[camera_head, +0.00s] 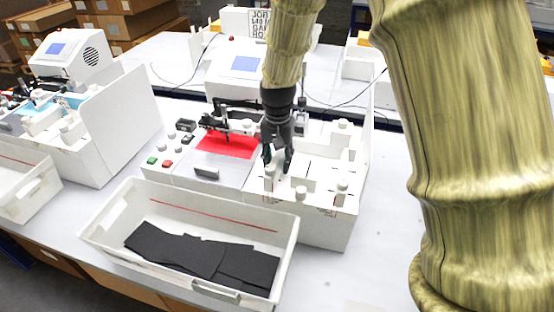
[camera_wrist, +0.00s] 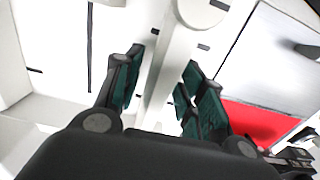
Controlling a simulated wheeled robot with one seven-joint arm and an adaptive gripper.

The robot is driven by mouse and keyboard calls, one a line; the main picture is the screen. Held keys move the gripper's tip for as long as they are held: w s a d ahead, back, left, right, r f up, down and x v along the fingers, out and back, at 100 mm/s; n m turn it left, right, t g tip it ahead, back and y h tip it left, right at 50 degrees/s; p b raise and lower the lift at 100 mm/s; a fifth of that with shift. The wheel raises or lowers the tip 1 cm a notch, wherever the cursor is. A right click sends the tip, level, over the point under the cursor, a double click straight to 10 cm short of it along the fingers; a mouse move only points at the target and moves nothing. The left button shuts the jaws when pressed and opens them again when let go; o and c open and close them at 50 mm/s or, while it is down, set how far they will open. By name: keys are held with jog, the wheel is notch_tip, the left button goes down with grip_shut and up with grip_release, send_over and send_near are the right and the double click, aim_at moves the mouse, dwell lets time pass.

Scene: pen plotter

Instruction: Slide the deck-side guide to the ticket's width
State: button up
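In the head view my gripper (camera_head: 278,158) points down over the white right-hand part of the plotter, just right of the red deck (camera_head: 228,145). In the wrist view its two green-padded fingers (camera_wrist: 165,62) are apart, on either side of a narrow white bar (camera_wrist: 172,50) with a round white knob (camera_wrist: 202,10). I see a gap beside the bar; contact is not clear. This bar appears to be a guide, but I cannot tell for sure which one. The ticket cannot be told apart from the white surfaces.
A white bin (camera_head: 100,225) with black sheets (camera_head: 205,255) stands in front of the plotter. Several white knobbed posts, such as one (camera_head: 342,190) at the right, surround my gripper. A grey plate with a handle (camera_head: 206,172) lies left. Another machine (camera_head: 110,120) stands farther left.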

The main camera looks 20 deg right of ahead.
aim_at(278, 156)
jog(key=shift+r, duration=0.1)
notch_tip(278, 156, up, 12)
dwell(0.8)
dwell(0.3)
